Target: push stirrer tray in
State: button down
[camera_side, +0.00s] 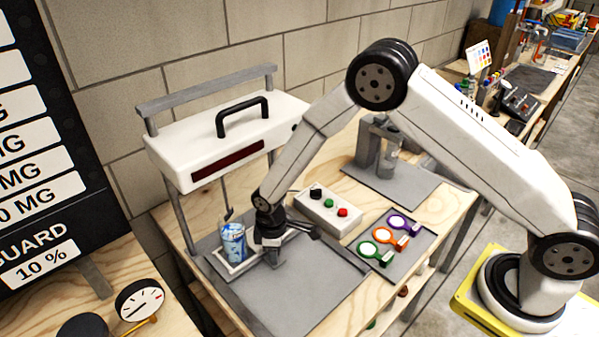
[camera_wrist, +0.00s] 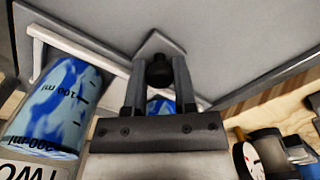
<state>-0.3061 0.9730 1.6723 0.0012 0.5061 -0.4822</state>
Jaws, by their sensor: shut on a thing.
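The stirrer tray (camera_side: 232,268) is a pale-rimmed tray low on the grey base plate, under the front of the stirrer. Its white rim also shows in the wrist view (camera_wrist: 88,42). A beaker of blue liquid (camera_side: 233,243) stands upright on the tray; in the wrist view the beaker (camera_wrist: 55,110) is at the left. The stirrer (camera_side: 225,150) is a white box on grey posts, with a thin rod hanging above the beaker. My gripper (camera_side: 271,256) is at the tray's right side. In the wrist view my gripper (camera_wrist: 158,85) is closed around a small black knob (camera_wrist: 158,73).
A control box (camera_side: 329,211) with a black knob and green and red buttons sits right of my gripper. Green, orange and purple ringed filters (camera_side: 390,240) lie on a grey mat. The front base plate (camera_side: 310,290) is clear.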

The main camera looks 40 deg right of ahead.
jog(key=c, duration=0.7)
grip_release()
jog(key=shift+w, duration=0.3)
jog(key=shift+s, duration=0.1)
jog(key=shift+r, duration=0.2)
jog(key=shift+r, duration=1.4)
jog(key=s+d+r, duration=0.3)
jog(key=s+r, duration=0.6)
jog(key=s, duration=0.4)
jog(key=shift+s+d+r, duration=0.2)
jog(key=shift+s+r, duration=0.1)
jog(key=shift+r, duration=0.1)
